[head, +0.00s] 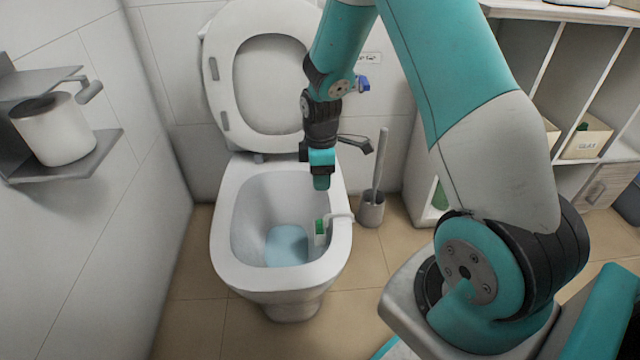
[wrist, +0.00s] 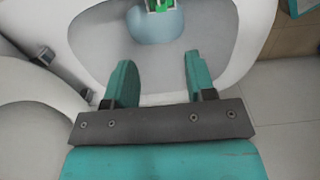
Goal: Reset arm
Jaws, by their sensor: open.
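My gripper (head: 321,182) points down over the right rear part of the toilet bowl in the head view. In the wrist view, my gripper's two teal fingers (wrist: 158,80) stand apart with nothing between them. My arm comes in from the right and bends down to the bowl.
The toilet (head: 226,250) has its lid (head: 217,75) raised behind my gripper. A green and white rim block (head: 320,232) hangs inside the bowl's right side. A toilet brush in its holder (head: 371,210) stands right of the toilet. A paper roll (head: 52,130) sits on the left wall shelf.

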